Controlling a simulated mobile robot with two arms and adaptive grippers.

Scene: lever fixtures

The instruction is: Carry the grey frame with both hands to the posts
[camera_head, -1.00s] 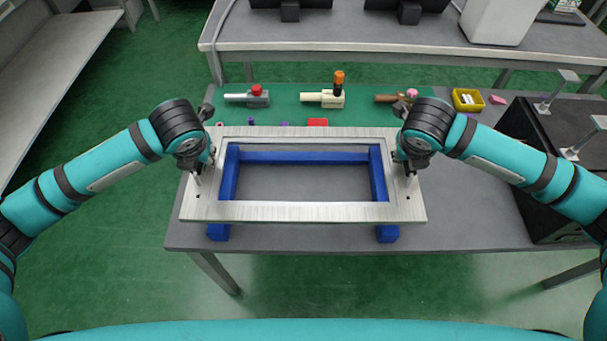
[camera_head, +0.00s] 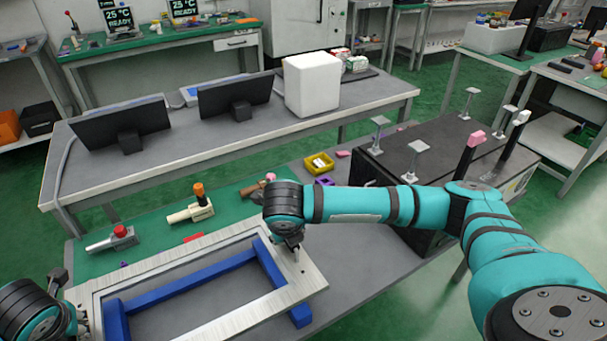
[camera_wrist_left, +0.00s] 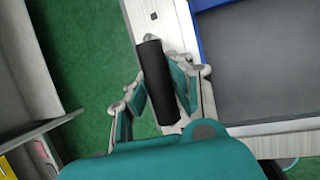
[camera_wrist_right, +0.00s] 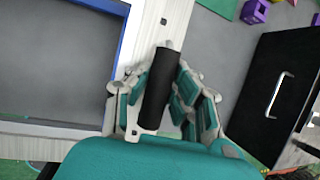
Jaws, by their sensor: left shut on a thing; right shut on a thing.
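The grey frame (camera_head: 221,322) is a flat, brushed-metal rectangle with an open middle, lying level over a blue stand (camera_head: 187,280) on the table. Whether it rests on the stand or hangs just above it I cannot tell. My left gripper (camera_head: 80,318) is shut on the frame's left black handle (camera_wrist_left: 158,82). My right gripper (camera_head: 293,246) is shut on the right black handle (camera_wrist_right: 158,88). The posts (camera_head: 378,132) are several thin metal uprights with flat square tops on a black cabinet (camera_head: 425,165), right of the table.
Behind the frame, a green mat holds a red-knobbed fixture (camera_head: 112,240) and an orange-knobbed fixture (camera_head: 192,208). A yellow bin (camera_head: 319,163) sits near the cabinet. Pink-tipped (camera_head: 469,155) and white-tipped (camera_head: 514,135) levers stand by the posts. A desk with monitors (camera_head: 236,98) is behind.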

